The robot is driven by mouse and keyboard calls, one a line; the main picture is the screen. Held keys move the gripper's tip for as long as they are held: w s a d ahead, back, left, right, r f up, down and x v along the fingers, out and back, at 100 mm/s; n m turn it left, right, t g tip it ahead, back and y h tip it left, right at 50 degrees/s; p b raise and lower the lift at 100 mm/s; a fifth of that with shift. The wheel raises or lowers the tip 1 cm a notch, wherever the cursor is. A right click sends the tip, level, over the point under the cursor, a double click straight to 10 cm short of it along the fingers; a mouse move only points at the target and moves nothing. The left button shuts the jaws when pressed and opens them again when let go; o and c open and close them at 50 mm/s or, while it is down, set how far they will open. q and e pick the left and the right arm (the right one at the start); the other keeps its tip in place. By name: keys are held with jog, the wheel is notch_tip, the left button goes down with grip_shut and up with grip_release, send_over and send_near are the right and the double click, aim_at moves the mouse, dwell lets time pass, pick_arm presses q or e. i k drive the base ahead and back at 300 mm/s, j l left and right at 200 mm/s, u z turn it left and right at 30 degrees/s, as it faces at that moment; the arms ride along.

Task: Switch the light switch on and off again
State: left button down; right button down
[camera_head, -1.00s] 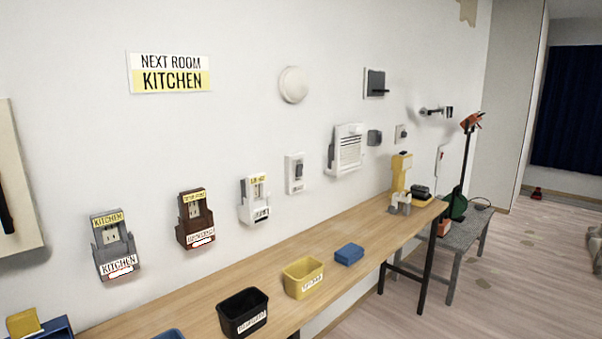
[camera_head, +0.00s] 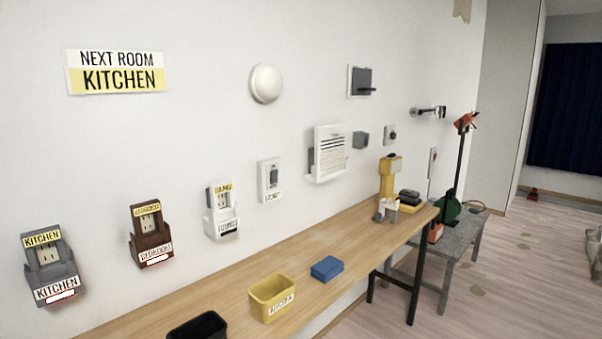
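A white wall plate with a small dark grey rocker (camera_head: 273,178) is fixed to the wall above the wooden table; it looks like the light switch, but which way the rocker is set is too small to tell. A small grey plate with a dark round knob (camera_head: 390,135) is farther right, and a larger dark grey panel with a lever (camera_head: 361,82) is higher up; I cannot tell whether either is a light switch. Neither of my grippers is in view.
A long wooden table (camera_head: 200,292) runs along the wall with a yellow bin (camera_head: 271,298), a black bin (camera_head: 198,328) and a blue block (camera_head: 327,268). Labelled holders, one grey (camera_head: 50,265), hang at left. A grey bench (camera_head: 455,240) stands at right. Floor in front is clear.

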aim_at(273, 173)
jog(key=i+l+z, duration=0.15)
jog(key=i+l, duration=0.3)
jog(key=i+l+z, duration=0.15)
jog(key=i+l, duration=0.2)
jog(key=i, duration=0.25)
jog(key=i+l+z, duration=0.15)
jog(key=i+l, duration=0.15)
jog(key=i, duration=0.25)
